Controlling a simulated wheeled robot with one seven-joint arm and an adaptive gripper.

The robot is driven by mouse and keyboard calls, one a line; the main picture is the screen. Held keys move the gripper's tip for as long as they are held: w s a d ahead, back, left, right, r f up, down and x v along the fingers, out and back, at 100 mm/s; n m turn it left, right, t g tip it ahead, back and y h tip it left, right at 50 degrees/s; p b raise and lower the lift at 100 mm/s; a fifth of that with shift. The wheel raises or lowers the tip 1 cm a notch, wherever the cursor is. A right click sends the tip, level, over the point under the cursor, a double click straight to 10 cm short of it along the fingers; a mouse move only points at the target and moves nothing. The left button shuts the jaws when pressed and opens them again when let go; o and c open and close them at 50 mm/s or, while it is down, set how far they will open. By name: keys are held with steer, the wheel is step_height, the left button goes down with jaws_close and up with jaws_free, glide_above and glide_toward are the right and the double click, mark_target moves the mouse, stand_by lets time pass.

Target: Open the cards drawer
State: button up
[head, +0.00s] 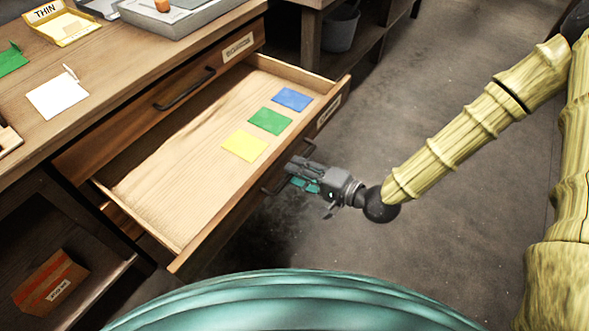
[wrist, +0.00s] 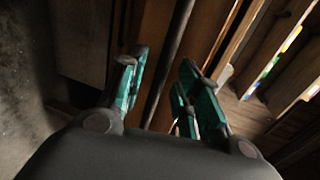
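The lower drawer (head: 165,190) of the wooden desk is pulled well out. Blue (head: 291,99), green (head: 270,121) and yellow (head: 244,146) cards lie flat in it. A label (head: 328,110) on its front is too small to read. My gripper (head: 293,173) is at the front of this drawer, by its dark handle (head: 272,184). In the wrist view the dark handle bar (wrist: 170,60) runs between my two teal fingers, with a visible gap on each side. The fingers are apart.
The upper drawer (head: 150,125), with its own handle (head: 185,90), is shut. The desk top holds a yellow THIN tray (head: 58,22), a white card (head: 57,96) and a grey tray (head: 185,14). A brown box (head: 50,283) sits on the shelf below. The floor (head: 400,110) at right is clear.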

steer(key=v, duration=1)
steer(key=shift+d, duration=0.15)
steer(key=shift+s+f, duration=0.1)
steer(key=shift+s, duration=0.05)
steer(key=s+d+f+n+g+h, duration=0.1)
steer(key=s+d+f+g+h, duration=0.2)
steer(key=f, duration=0.4)
steer(key=s+d+f+n+g+h, duration=0.1)
steer(key=s+f+h, duration=0.2)
steer(key=s+f, duration=0.35)
steer(key=s+d+f+n+g+h, duration=0.2)
steer(key=s+d+f+h, duration=0.1)
steer(key=f, duration=0.5)
steer(key=s+d+f+n+g+h, duration=0.2)
steer(key=s+d+f+h, duration=0.2)
steer(key=s+d, duration=0.25)
step_height(320, 180, up, 21)
steer(key=s+p, duration=0.1)
steer(key=p, duration=2)
steer(key=shift+s+p, duration=0.15)
steer(key=shift+p, duration=0.15)
